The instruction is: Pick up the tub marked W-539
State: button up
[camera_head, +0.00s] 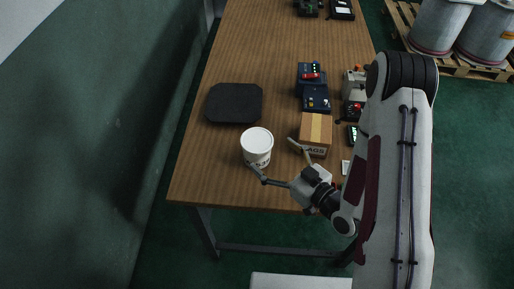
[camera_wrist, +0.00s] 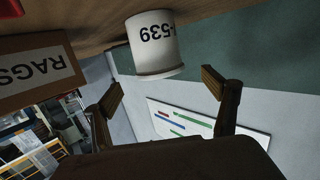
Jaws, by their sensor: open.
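The white tub (camera_head: 257,148) stands upright near the front end of the wooden table, with its lid facing up. In the wrist view the tub (camera_wrist: 155,52) appears upside down, and its label shows "-539", the first part cut off from sight. My gripper (camera_head: 272,162) is open, its fingers spread, close to the tub on the side toward the front right. In the wrist view my gripper (camera_wrist: 162,88) has nothing between its fingertips, and the tub lies just ahead of the gap.
A cardboard box (camera_head: 316,134) marked "RAGS" stands right of the tub, close to one finger. A black octagonal pad (camera_head: 234,103) lies behind the tub. Dark blue devices (camera_head: 313,88) stand farther back. The table (camera_head: 206,178) is clear left of the tub.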

aim_at(257, 142)
jog(key=shift+x, duration=1.35)
jog(key=shift+x, duration=2.6)
jog(key=shift+r, duration=0.1)
jog(key=c, duration=1.6)
